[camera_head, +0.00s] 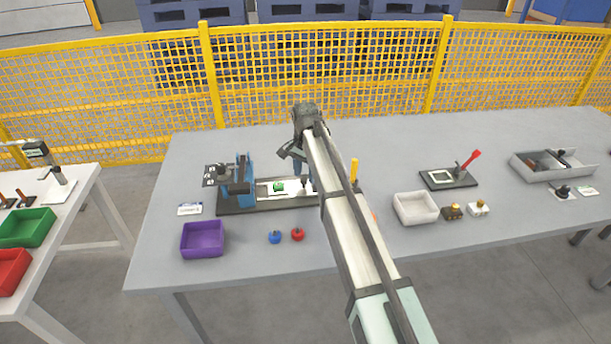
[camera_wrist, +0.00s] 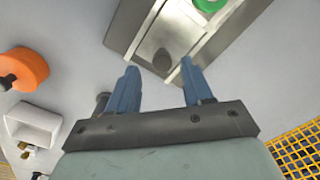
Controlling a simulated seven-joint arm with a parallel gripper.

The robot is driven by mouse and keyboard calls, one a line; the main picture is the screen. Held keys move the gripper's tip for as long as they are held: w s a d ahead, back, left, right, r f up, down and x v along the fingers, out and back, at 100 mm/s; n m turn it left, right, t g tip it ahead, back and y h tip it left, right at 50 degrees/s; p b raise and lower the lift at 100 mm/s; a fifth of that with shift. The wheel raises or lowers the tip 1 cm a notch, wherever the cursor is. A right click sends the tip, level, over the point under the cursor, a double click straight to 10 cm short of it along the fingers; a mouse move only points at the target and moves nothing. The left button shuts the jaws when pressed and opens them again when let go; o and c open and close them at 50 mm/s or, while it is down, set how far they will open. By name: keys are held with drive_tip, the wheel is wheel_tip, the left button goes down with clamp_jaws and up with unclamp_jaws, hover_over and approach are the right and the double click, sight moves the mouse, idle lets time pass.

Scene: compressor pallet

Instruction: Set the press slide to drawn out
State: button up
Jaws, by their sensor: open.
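The blue press (camera_head: 241,175) stands at the left end of a dark base (camera_head: 235,208) on the grey table. Its pale slide (camera_head: 293,187) lies along this base, to the right of the press, and carries a green piece (camera_head: 279,187). In the wrist view the slide plate (camera_wrist: 176,38) shows between metal rails, with a dark round spot, knob or shadow, near its end; the green piece (camera_wrist: 210,4) is at the top edge. My gripper (camera_wrist: 160,66) is open, its blue fingers apart on either side of the slide's end. Contact cannot be told. My arm hides the base's right end.
A purple bin (camera_head: 203,239), a blue ball-like piece (camera_head: 275,237) and a red one (camera_head: 297,234) lie in front of the press. Right of my arm are a white bin (camera_head: 416,208), a red-handled fixture (camera_head: 449,177) and a grey tray (camera_head: 552,164). An orange part (camera_wrist: 27,69) is nearby.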

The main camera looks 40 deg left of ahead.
wheel_tip(320, 180, up, 12)
idle(0.4)
idle(0.5)
